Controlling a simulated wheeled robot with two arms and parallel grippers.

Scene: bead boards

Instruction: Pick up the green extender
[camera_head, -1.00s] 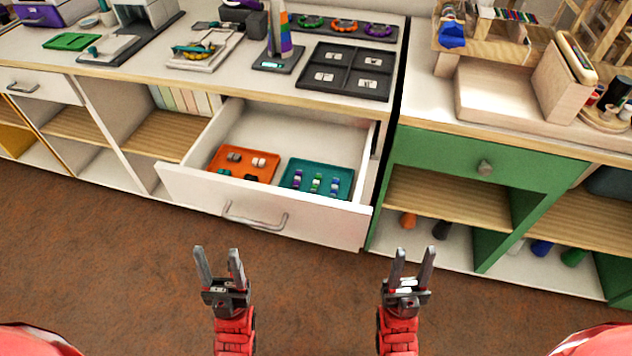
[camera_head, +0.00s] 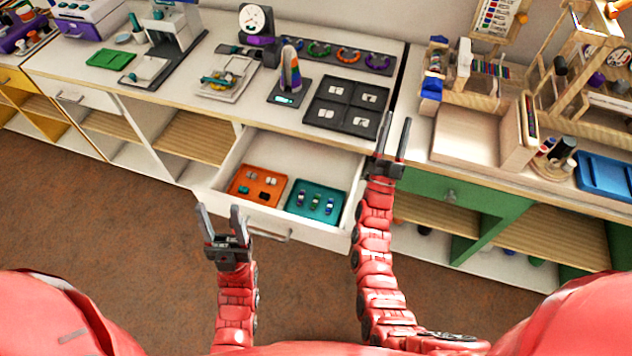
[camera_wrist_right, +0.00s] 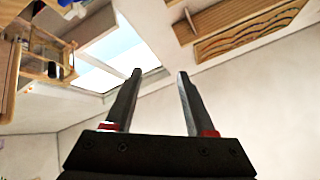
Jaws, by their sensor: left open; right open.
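In the head view, a teal tray (camera_head: 296,211) lies in the right part of an open drawer. Three small upright pieces stand in it. The middle piece (camera_head: 315,201) shows green and looks like the green extender, though it is too small to be sure. My right gripper (camera_head: 396,125) is open and empty, raised with its fingers pointing up, to the right of the drawer. In the right wrist view its two fingers (camera_wrist_right: 160,85) stand apart with nothing between them. My left gripper (camera_head: 219,210) is open and empty, in front of the drawer's left side.
An orange tray (camera_head: 238,182) with several small pieces lies left of the teal tray in the drawer. The drawer's front wall (camera_head: 255,216) stands before both trays. A dark four-part tray (camera_head: 345,106) sits on the counter above. A green cabinet (camera_head: 440,190) stands to the right.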

